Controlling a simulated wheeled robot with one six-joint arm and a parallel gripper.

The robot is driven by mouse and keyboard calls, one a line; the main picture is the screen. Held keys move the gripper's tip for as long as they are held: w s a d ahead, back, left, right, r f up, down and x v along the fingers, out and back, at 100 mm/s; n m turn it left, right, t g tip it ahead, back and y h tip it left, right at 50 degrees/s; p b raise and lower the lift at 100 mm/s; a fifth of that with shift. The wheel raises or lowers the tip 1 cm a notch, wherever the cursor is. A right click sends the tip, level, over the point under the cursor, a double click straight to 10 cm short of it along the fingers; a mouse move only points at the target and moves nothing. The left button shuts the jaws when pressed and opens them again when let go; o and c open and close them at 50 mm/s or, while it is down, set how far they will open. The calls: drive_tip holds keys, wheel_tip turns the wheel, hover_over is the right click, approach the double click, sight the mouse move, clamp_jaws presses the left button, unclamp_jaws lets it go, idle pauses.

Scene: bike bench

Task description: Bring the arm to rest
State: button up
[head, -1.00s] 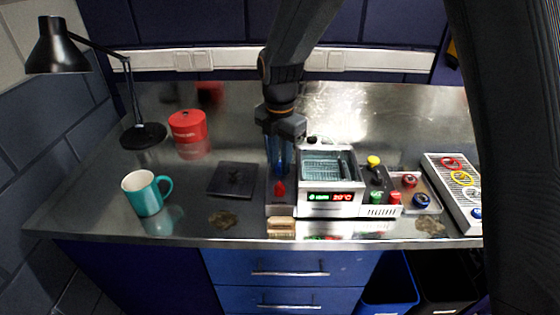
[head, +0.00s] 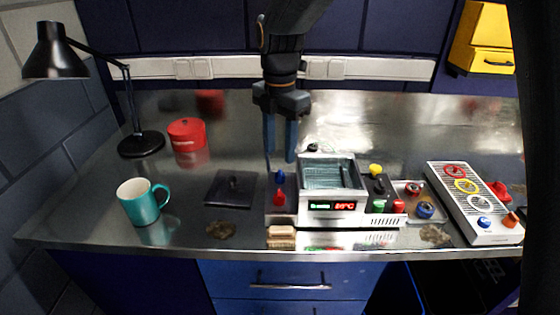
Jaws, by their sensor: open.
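My gripper (head: 280,158) hangs from the arm near the top middle of the head view, pointing down. Its two blue-grey fingers are apart with nothing between them. The fingertips are above the bench, behind the red and blue knobs at the left of the small bath unit (head: 331,206). The bath has a basket inside and a lit display.
A teal mug (head: 139,203), a dark square plate (head: 234,190), a red tin (head: 186,134) and a black lamp (head: 141,144) stand on the left of the metal bench (head: 110,236). A yellow cabinet (head: 483,38) hangs at upper right.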

drive_tip(key=shift+r, duration=0.4)
